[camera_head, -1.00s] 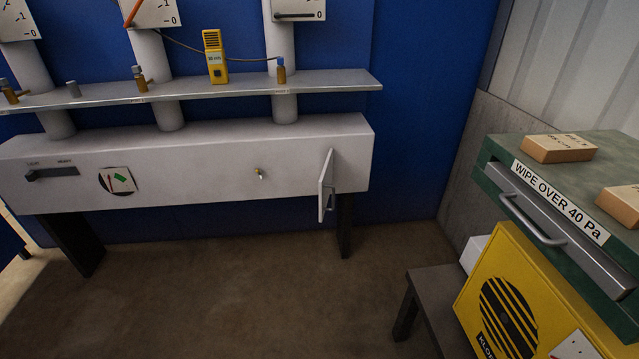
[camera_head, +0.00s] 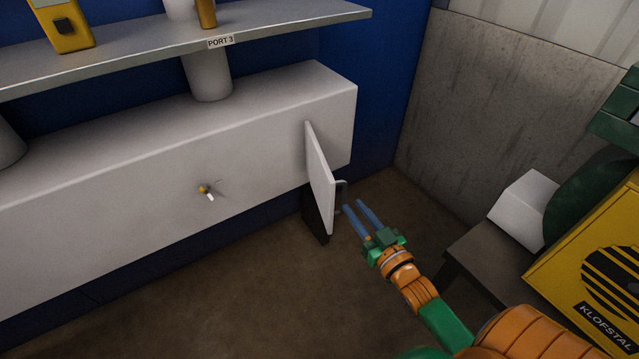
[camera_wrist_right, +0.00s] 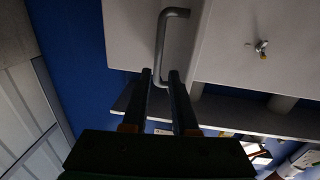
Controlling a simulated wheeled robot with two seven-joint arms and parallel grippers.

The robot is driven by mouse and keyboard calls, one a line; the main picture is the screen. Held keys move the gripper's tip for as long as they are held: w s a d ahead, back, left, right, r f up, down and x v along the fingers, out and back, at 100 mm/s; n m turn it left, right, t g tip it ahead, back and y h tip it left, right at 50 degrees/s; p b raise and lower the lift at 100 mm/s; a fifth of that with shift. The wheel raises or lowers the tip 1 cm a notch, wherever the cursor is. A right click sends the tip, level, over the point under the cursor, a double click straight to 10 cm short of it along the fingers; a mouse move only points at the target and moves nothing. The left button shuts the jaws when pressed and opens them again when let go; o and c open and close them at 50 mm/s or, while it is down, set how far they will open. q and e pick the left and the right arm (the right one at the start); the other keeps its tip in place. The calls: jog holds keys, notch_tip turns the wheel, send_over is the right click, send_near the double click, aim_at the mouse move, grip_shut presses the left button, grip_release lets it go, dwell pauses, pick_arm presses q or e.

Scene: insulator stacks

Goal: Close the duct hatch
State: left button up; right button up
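The duct hatch (camera_head: 318,170) is a pale panel that stands open, swung out from the front of the long grey-white duct (camera_head: 110,205) near its right end. Its bent metal handle (camera_head: 343,185) sticks out on the right side of the panel. My right gripper (camera_head: 353,204) is open, with its two blue fingers pointing up at the handle. In the right wrist view the handle (camera_wrist_right: 162,45) lies ahead, its lower end in line with the gap between the fingertips (camera_wrist_right: 160,74). I cannot tell whether they touch. My left gripper is out of view.
A small yellow-tipped fitting (camera_head: 204,190) sits on the duct front. A shelf (camera_head: 270,25) runs above. At right stand a dark bench (camera_head: 490,250), a white box (camera_head: 525,208) and a yellow unit (camera_head: 570,275). Floor (camera_head: 270,295) before the duct is clear.

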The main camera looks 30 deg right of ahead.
aim_at(345, 194)
jog(key=w, duration=0.4)
jog(key=w+b, duration=0.1)
jog(key=w, duration=0.1)
jog(key=shift+w+d, duration=0.3)
jog(key=shift+s+r, duration=0.1)
grip_shut()
dwell(0.9)
